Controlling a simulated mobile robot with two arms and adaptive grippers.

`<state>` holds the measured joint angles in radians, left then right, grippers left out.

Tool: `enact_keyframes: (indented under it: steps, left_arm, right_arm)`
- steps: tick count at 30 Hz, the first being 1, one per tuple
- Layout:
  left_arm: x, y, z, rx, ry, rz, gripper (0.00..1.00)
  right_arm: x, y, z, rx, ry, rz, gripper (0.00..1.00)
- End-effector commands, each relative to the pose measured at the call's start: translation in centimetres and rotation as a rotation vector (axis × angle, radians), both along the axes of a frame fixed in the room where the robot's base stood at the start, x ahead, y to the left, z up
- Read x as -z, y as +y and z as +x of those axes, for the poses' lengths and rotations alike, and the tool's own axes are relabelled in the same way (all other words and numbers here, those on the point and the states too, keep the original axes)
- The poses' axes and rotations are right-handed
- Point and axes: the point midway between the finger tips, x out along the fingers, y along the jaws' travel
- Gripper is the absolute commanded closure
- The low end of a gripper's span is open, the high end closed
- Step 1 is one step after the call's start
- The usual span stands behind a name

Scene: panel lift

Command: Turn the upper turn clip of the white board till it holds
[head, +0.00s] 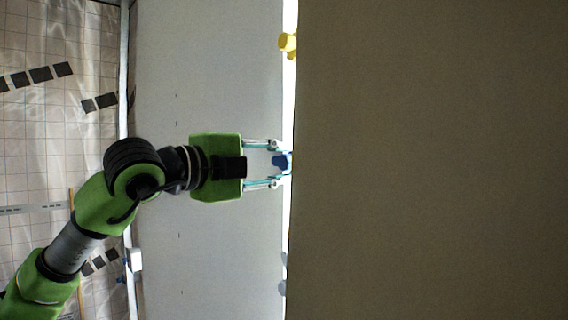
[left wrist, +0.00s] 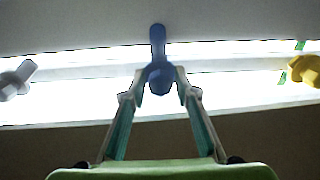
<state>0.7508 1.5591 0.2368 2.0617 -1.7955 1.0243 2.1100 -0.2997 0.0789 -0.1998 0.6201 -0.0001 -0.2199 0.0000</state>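A pale board (head: 209,75) fills the middle of the head view, with a bright strip along its right edge. A blue turn clip (head: 281,161) sits at that strip; in the left wrist view (left wrist: 158,65) its lever points up across the pale surface. A yellow clip (head: 287,42) and a light grey clip (head: 283,260) sit at the same strip. I cannot tell which clip is the upper one. My right gripper is not in view.
A large dark brown panel (head: 430,160) fills the right of the head view, beside the bright strip. A tiled floor (head: 50,130) with dark squares lies at the left.

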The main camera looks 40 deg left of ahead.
Motion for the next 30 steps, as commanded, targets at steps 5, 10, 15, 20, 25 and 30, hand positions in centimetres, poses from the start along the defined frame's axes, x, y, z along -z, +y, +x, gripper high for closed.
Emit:
enact_keyframes:
  steps: [5,10,15,20,25,30]
  left_arm:
    - [0.0,0.0,0.0,0.000,0.000,0.001,0.72]
    - [-0.1,0.0,-0.1,0.002,-0.002,0.001,0.72]
    - [-0.2,0.0,-1.1,0.004,-0.006,-0.003,0.72]
    - [-0.1,0.1,-2.9,0.005,-0.007,-0.003,0.72]
    - [-0.1,0.5,-5.9,0.002,-0.005,0.000,0.72]
    - [-0.1,0.8,-9.1,0.001,-0.004,0.001,0.72]
  right_arm:
    - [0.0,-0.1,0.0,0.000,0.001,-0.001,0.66]
    - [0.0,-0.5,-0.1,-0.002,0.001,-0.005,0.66]
    - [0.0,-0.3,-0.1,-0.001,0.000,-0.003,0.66]
    - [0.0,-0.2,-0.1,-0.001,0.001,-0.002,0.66]
    - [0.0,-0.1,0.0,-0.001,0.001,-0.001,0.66]
    - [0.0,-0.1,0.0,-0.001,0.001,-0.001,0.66]
